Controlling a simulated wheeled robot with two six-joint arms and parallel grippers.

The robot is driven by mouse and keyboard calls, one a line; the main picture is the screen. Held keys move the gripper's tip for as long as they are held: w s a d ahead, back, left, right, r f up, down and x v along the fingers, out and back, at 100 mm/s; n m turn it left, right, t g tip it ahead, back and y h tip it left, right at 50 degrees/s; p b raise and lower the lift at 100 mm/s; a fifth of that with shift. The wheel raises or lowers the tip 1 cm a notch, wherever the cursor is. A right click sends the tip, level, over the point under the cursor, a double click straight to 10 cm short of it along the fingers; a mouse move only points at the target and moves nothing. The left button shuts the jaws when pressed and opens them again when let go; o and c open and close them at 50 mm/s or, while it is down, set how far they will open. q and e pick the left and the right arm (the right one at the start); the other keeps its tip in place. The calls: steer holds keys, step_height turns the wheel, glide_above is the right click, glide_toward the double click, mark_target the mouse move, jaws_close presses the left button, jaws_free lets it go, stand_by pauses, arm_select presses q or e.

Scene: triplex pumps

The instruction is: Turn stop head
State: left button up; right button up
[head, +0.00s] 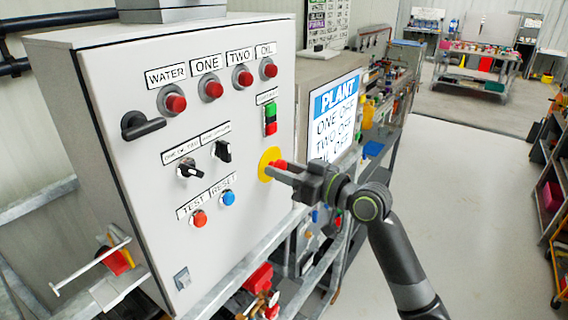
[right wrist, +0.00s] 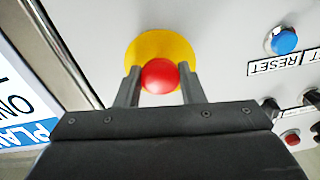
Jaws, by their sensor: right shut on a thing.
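The stop head is a red mushroom button on a yellow round plate on the front of a grey control cabinet (head: 120,80). In the head view the stop head (head: 280,164) is partly hidden by my right gripper (head: 272,171). In the right wrist view the red stop head (right wrist: 160,76) sits between the two fingers of my right gripper (right wrist: 159,80), with the yellow plate (right wrist: 150,43) behind it. The right gripper is shut on the stop head, one finger on each side. My left gripper is in neither view.
The panel carries red WATER, ONE, TWO and OIL lamps, a black door handle (head: 141,125), two black selector switches, a red TEST button (head: 199,219) and a blue RESET button (head: 228,198). A PLANT screen (head: 335,118) stands right of the cabinet.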

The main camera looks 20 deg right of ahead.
steer(key=shift+m, duration=0.8)
steer(key=o, duration=1)
steer(key=shift+c, duration=0.2)
steer(key=b+v, duration=0.2)
steer(key=v, duration=1.5)
steer(key=shift+b, duration=0.3)
